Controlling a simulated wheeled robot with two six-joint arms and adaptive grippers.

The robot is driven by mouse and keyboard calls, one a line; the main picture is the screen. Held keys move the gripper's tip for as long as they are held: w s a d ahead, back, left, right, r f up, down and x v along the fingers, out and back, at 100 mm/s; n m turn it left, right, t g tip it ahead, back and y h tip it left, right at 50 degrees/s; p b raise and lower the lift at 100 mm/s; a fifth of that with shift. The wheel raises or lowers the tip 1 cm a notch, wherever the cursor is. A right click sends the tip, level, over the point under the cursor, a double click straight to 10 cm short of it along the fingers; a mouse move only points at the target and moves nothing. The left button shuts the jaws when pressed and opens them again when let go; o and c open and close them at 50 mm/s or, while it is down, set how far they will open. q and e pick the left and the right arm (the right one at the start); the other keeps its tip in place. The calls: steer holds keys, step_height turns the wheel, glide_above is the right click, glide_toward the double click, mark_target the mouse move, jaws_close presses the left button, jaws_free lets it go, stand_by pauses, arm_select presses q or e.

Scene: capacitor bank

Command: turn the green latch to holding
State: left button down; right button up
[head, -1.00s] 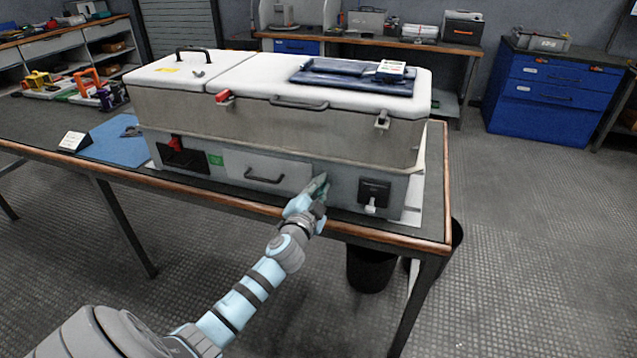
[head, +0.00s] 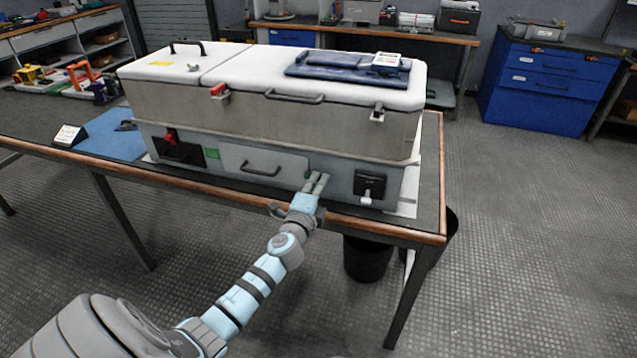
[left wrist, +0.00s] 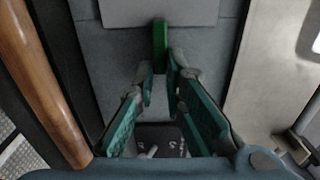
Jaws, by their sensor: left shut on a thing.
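The green latch (left wrist: 160,42) is a short, narrow bar on the grey front panel of the capacitor bank, beside the drawer front. In the left wrist view its long side runs up and down the picture. My left gripper (left wrist: 160,75) has its two fingers at the latch's near end, one on each side, and is shut on it. In the head view the left gripper (head: 317,180) reaches the lower front panel of the bank (head: 240,120), right of the drawer, and a bit of the green latch (head: 308,174) shows at its fingertips. My right gripper is in neither view.
A grey drawer with a dark handle (head: 260,169) is left of the gripper. A black switch box with a pale lever (head: 369,186) is close on the right. The table's wooden edge (head: 250,206) runs below my wrist.

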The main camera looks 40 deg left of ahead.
arm_select(q)
steer(key=shift+f, duration=0.1)
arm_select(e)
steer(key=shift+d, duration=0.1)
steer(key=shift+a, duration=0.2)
arm_select(q)
steer(key=c, duration=1.7)
jaws_free()
steer(key=shift+o, duration=0.2)
steer(key=shift+s, duration=0.2)
steer(key=v, duration=1.1)
steer(key=shift+s+d, duration=0.2)
steer(key=shift+s, duration=0.1)
